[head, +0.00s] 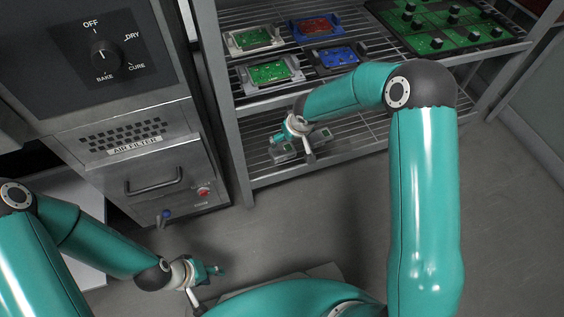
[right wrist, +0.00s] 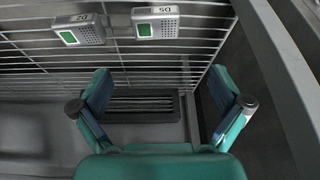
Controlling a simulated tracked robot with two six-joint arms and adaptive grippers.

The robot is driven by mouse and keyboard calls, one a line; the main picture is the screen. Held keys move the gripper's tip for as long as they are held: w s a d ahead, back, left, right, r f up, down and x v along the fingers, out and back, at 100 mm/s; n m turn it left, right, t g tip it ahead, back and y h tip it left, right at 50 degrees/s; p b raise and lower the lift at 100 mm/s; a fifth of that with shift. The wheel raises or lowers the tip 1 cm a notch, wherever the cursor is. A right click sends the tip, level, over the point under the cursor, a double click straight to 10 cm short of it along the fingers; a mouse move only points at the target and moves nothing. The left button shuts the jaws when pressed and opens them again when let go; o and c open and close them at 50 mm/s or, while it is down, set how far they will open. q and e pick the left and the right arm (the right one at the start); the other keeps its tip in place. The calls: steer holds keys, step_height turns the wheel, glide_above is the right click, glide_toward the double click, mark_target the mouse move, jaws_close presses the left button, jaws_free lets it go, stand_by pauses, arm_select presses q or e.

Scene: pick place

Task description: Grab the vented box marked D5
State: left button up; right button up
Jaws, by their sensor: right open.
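The vented box marked D5 (right wrist: 156,23) is light grey with a green screen and a speaker-like grille. It sits on a wire shelf at the top of the right wrist view, its label upside down. A similar box marked D2 (right wrist: 81,31) stands to its left. In the head view two grey boxes show on the lower shelf, partly hidden by my gripper, their labels unreadable. My right gripper (head: 295,147) is over that shelf by the boxes. In the right wrist view its fingers (right wrist: 160,80) are spread and empty, below the boxes in the picture. My left gripper (head: 206,285) is open and empty above the floor.
The wire rack's upper shelf holds green, red and blue circuit-board trays (head: 315,28) and a large green board (head: 440,25). The rack's left post (head: 232,150) stands close to the boxes. A grey oven cabinet (head: 150,160) is to the left. Floor (head: 340,215) before the rack is clear.

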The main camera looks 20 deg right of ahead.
steer(key=b, duration=0.3)
glide_toward(283, 149)
steer(key=x, duration=0.5)
steer(key=shift+s+a+f, duration=0.1)
steer(key=shift+a+f, duration=0.05)
steer(key=shift+a, duration=0.1)
steer(key=b+x, duration=0.1)
steer(key=x, duration=0.4)
steer(key=shift+d+b, duration=0.1)
steer(key=shift+b, duration=0.3)
arm_select(q)
step_height(283, 149, down, 5)
steer(key=shift+f, duration=0.2)
arm_select(e)
steer(key=c, duration=0.9)
arm_select(q)
steer(key=shift+r, duration=0.1)
